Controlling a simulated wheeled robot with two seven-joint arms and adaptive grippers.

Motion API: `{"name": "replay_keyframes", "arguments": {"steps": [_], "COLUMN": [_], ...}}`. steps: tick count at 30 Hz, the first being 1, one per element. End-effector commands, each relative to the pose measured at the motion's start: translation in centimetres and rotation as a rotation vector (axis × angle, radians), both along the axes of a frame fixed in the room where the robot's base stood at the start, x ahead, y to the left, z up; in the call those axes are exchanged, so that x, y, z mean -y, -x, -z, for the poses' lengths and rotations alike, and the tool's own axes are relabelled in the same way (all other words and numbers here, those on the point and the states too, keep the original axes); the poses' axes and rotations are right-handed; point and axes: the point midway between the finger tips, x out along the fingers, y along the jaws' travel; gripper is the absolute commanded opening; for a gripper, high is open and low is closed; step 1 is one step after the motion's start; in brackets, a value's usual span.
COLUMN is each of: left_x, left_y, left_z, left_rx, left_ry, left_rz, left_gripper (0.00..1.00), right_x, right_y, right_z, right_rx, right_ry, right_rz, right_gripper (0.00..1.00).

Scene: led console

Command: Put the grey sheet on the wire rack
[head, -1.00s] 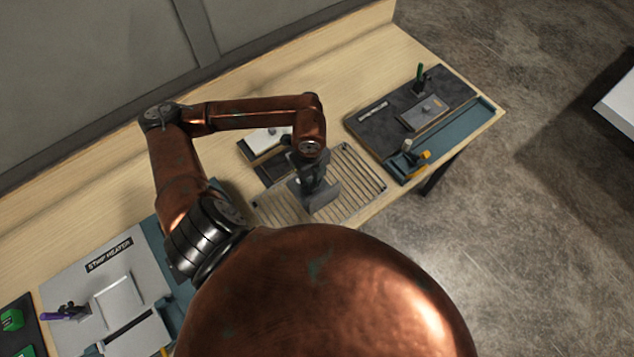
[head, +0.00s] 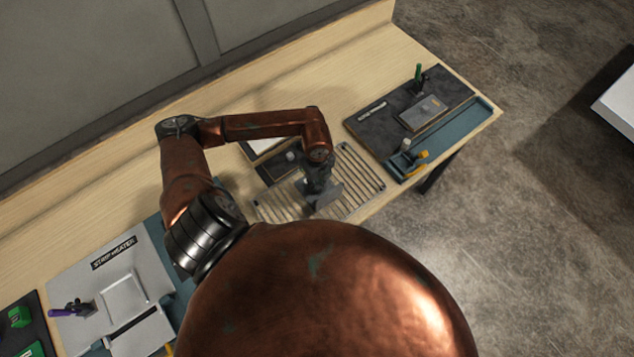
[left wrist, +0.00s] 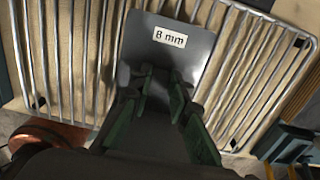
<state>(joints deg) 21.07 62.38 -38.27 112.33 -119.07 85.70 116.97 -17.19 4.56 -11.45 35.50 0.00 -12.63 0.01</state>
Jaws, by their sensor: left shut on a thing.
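The grey sheet (left wrist: 140,42) carries a white "8 mm" label in the left wrist view. My left gripper (left wrist: 162,90) is shut on its near edge. In the head view the sheet (head: 326,197) shows as a small dark plate below my left gripper (head: 316,186), over the middle of the wire rack (head: 357,168). The bars of the rack (left wrist: 62,55) show on both sides of the sheet in the left wrist view. I cannot tell whether the sheet touches the bars. My right gripper is not in view.
A dark board (head: 376,128) with a green-handled clamp and a blue edge strip stands right of the rack. A grey "strip heater" panel (head: 80,290) lies at the lower left. A dark block with a knob (head: 283,163) sits just behind the rack.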

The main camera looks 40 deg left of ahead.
Motion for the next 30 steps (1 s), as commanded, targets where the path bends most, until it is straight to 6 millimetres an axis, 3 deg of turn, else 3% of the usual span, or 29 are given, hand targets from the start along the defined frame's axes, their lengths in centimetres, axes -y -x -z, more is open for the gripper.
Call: {"name": "replay_keyframes", "arguments": {"steps": [2,3,10,22,30], "left_x": [0.0,0.0,0.0,0.0,-0.1], "left_y": [0.0,0.0,0.0,-0.1,-0.2], "left_z": [0.3,0.3,0.2,-0.5,-5.5], "left_rx": [0.001,0.0,0.0,0.003,0.007], "left_ry": [0.0,0.0,0.0,0.0,-0.002], "left_rz": [0.0,0.0,0.0,0.0,0.001], "left_gripper": [0.0,0.18,0.34,0.34,0.34], "right_x": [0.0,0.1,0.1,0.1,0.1], "right_y": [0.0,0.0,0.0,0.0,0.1], "right_z": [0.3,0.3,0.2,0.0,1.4], "right_rx": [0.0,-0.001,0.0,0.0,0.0], "right_ry": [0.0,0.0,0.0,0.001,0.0], "right_rz": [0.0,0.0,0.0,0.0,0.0], "right_gripper": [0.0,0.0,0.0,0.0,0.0]}}
